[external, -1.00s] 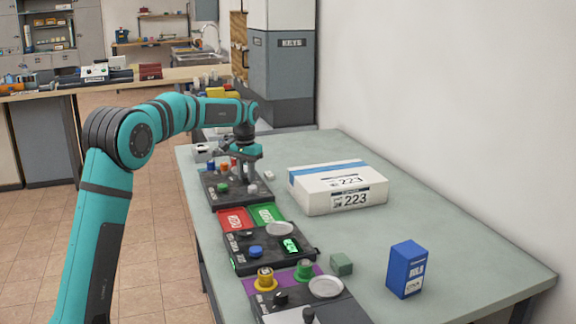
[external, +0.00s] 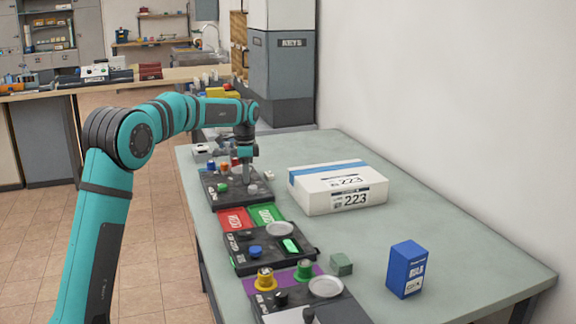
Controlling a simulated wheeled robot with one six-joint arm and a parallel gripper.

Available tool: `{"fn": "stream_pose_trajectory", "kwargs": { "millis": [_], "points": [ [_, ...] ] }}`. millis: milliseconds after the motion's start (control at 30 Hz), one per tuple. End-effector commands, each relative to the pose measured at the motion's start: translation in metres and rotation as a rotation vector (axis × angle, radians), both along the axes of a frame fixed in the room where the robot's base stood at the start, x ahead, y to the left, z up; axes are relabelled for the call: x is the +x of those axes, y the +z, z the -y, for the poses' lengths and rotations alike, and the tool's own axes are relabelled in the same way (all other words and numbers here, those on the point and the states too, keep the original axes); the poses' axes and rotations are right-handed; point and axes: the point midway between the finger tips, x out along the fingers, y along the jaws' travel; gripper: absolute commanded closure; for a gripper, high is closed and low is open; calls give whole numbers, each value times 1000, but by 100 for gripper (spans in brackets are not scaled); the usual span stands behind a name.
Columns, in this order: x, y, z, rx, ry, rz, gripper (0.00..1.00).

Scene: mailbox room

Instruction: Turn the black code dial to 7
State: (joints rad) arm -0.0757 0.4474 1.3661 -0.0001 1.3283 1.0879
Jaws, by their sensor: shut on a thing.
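My gripper (external: 247,178) points straight down over the far black control panel (external: 216,195), with its fingers low at the panel's top. It is seen edge-on and is shut on what appears to be the black code dial. The dial is hidden by the fingers, and its number cannot be read. A green knob (external: 222,187) and a grey knob (external: 253,189) stand beside the gripper on the same panel.
A white box marked 223 (external: 330,199) sits right of the panel. Nearer are red (external: 234,219) and green (external: 267,214) plates, a panel with a blue knob (external: 255,251), yellow (external: 265,280) and green spools (external: 304,270), and a blue carton (external: 405,270). The table's right side is mostly clear.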

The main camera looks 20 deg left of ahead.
Motion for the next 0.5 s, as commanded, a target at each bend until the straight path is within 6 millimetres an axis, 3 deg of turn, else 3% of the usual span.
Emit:
{"fn": "stream_pose_trajectory", "kwargs": {
  "millis": [500],
  "points": [
    [0, 0, -1, 1, -227, -1, 96]
  ]
}}
